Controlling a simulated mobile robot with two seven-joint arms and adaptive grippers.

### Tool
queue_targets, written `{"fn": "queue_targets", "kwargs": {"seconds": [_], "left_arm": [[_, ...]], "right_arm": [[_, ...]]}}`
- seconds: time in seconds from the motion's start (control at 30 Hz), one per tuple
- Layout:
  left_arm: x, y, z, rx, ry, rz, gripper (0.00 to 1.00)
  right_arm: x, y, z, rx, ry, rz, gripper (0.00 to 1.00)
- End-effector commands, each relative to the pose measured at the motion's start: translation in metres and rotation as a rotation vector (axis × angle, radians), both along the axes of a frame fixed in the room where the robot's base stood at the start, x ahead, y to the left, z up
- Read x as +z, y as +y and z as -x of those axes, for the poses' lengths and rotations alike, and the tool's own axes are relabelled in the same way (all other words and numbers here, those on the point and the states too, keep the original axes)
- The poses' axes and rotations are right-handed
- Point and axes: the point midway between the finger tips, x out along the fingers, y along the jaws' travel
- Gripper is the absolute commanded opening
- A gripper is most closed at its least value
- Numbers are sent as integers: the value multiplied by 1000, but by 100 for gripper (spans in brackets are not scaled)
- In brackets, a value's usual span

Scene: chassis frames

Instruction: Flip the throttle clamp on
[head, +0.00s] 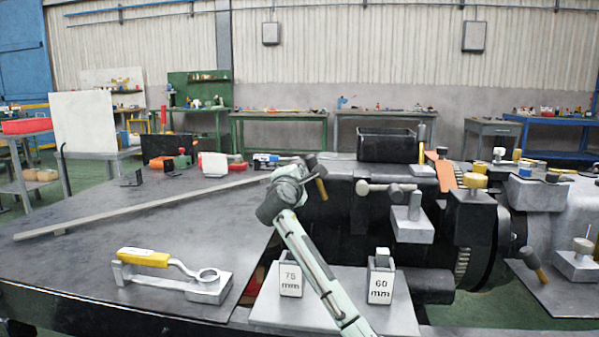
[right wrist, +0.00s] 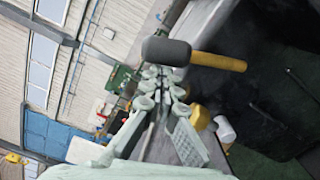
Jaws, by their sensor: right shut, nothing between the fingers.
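A clamp with a yellow handle (head: 143,257) on a grey metal base (head: 208,289) lies at the front left of the dark bench; a ring sits at its right end. No label shows whether it is the throttle clamp. My right gripper (head: 300,168) is raised over the middle of the bench, well behind and right of this clamp. In the right wrist view its fingers (right wrist: 165,78) are shut and empty. A mallet with a dark head (right wrist: 166,51) and yellow handle (right wrist: 219,62) shows just past the fingertips; contact cannot be told. My left gripper is out of view.
A black bin (head: 387,147) and other levers and knobs crowd the right side. A long flat bar (head: 140,208) lies across the bench; the left surface is mostly clear.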

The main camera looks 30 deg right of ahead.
Motion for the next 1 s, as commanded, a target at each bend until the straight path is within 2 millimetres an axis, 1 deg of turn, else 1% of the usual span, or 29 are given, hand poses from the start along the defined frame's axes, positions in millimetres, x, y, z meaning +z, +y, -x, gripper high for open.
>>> {"fn": "queue_targets", "kwargs": {"seconds": [0.27,0.47,0.6,0.8,1.0], "left_arm": [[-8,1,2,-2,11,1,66],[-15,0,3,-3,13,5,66],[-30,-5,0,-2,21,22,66],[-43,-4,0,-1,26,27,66],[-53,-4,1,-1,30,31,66]], "right_arm": [[5,-5,3,-3,-31,-38,0],[10,-11,9,-2,-86,-112,0],[16,-20,15,-2,-151,-197,0],[20,-34,26,-2,-256,-338,0],[21,-47,36,-3,-346,-458,0]]}}
